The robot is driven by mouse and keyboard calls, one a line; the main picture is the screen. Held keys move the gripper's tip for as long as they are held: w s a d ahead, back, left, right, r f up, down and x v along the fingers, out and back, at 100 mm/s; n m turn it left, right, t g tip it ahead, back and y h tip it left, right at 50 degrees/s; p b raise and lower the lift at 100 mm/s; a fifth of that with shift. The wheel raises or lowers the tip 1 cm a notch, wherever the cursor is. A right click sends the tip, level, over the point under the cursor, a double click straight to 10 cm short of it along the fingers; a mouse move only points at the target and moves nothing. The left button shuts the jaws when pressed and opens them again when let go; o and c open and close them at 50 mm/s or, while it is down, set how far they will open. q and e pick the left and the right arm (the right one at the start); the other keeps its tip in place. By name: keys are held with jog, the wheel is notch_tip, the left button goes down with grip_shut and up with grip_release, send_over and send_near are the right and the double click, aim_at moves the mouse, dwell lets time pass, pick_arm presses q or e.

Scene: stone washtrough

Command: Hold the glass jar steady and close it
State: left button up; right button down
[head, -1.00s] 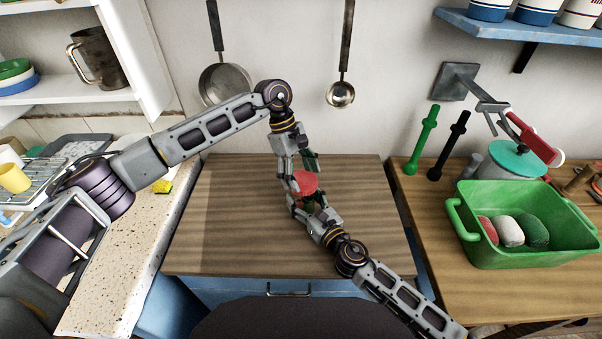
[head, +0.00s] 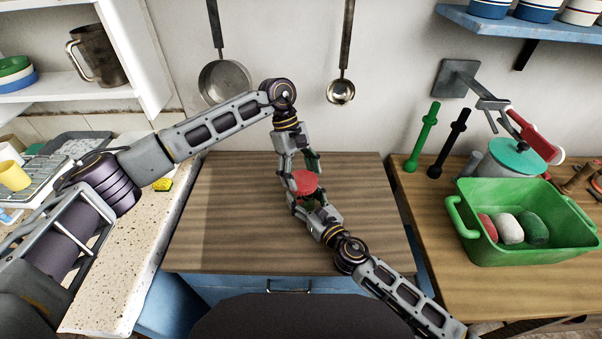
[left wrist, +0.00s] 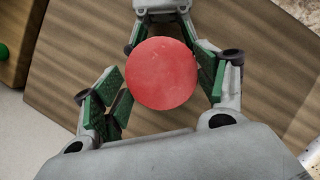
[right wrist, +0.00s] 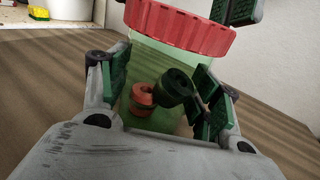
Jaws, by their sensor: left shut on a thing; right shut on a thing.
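The glass jar (right wrist: 150,75) is upright, clear and greenish, with red and dark green ring-like pieces inside. Its red ribbed lid (right wrist: 180,28) sits over its mouth; I cannot tell how tightly. The lid also shows in the head view (head: 304,182) and from above in the left wrist view (left wrist: 161,73). My left gripper (head: 300,170) reaches down from behind and is shut on the lid, one finger on each side. My right gripper (head: 308,204) comes from the front right and is shut on the jar's body below the lid. In the head view the grippers mostly hide the jar.
The wooden worktop (head: 225,225) around the jar is clear. A green tub (head: 480,255) with several rounded items stands on the right counter. A ladle (head: 341,92) and a pan (head: 224,82) hang on the back wall. A yellow sponge (head: 163,185) lies on the left counter.

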pick_arm(q)
jog(key=m+y, duration=0.1)
jog(key=m, duration=0.3)
jog(key=shift+w+d+g, duration=0.1)
jog(key=shift+d+g, duration=0.05)
jog(key=shift+g, duration=0.25)
jog(key=m+y, duration=0.2)
jog(key=m, duration=0.2)
jog(key=shift+d+m, duration=0.15)
jog(key=shift+m, duration=0.25)
jog(key=m, duration=0.2)
jog(key=m+y, duration=0.1)
jog(key=m, duration=0.1)
jog(key=shift+d+y, duration=0.15)
jog(key=shift+y, duration=0.15)
jog(key=m+y, duration=0.1)
jog(key=m, duration=0.4)
jog(key=shift+t+y, duration=0.4)
jog(key=o, duration=0.7)
jog(key=shift+r, duration=2.25)
